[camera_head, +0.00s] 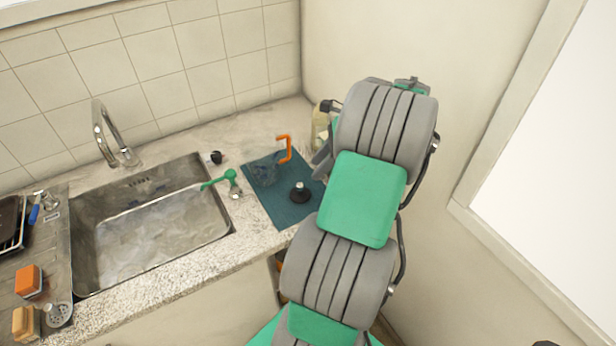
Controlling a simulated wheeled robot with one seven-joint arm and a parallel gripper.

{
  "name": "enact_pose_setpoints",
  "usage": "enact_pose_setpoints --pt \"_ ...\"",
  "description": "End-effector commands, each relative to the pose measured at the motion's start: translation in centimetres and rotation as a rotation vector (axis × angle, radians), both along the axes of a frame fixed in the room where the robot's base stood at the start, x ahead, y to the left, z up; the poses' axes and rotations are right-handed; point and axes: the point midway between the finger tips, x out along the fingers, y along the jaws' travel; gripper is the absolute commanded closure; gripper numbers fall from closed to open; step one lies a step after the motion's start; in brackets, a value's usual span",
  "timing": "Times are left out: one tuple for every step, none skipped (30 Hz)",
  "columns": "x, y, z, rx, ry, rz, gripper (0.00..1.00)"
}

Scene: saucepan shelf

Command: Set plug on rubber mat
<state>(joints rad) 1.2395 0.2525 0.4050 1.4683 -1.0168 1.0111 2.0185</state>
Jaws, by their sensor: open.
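The plug (300,193) looks like a small black disc with a short upright stem. It stands on the dark teal rubber mat (285,216), right of the mat's middle. My gripper (317,168) shows only in part, as grey pieces at the left edge of my arm. It is open, above and to the right of the plug, and looks apart from it. My arm hides the rest of the gripper and the right side of the mat.
A clear jug with an orange handle (285,149) stands on the mat, behind the plug. A green-handled item (222,180) and a small black item (216,157) lie left of the mat by the sink (150,236). A bottle (319,131) stands behind.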

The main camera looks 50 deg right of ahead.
Motion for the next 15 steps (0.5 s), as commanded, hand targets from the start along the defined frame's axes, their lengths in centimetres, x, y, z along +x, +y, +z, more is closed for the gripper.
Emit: enact_pose_setpoints --pt "-0.4 -0.4 1.1 -0.001 0.000 0.000 0.60" --pt "-0.6 -0.6 1.6 -0.001 0.000 -0.001 0.60" --pt "-0.8 -0.8 2.0 0.000 0.000 -0.001 0.60" --pt "-0.9 -0.9 2.3 0.000 0.000 0.000 0.60" --pt "-1.0 -1.0 2.4 0.000 0.002 0.000 0.60" --pt "-1.1 -1.0 2.6 0.001 0.001 0.000 0.60" --pt "-1.1 -1.0 2.7 0.001 0.001 0.001 0.60" --pt "-1.1 -1.0 2.7 0.001 0.001 0.002 0.60" --pt "-0.9 -0.8 2.8 -0.005 0.000 0.011 0.60" --pt "-0.6 -0.5 3.0 -0.014 -0.004 0.029 0.60" --pt "0.0 0.1 3.3 -0.030 -0.010 0.057 0.60" --pt "1.0 1.3 3.8 -0.063 -0.022 0.117 0.60" --pt "2.0 2.5 4.4 -0.097 -0.034 0.179 0.60" --pt "3.1 4.1 4.9 -0.137 -0.050 0.255 0.60" --pt "4.6 6.6 5.8 -0.201 -0.075 0.377 0.60"
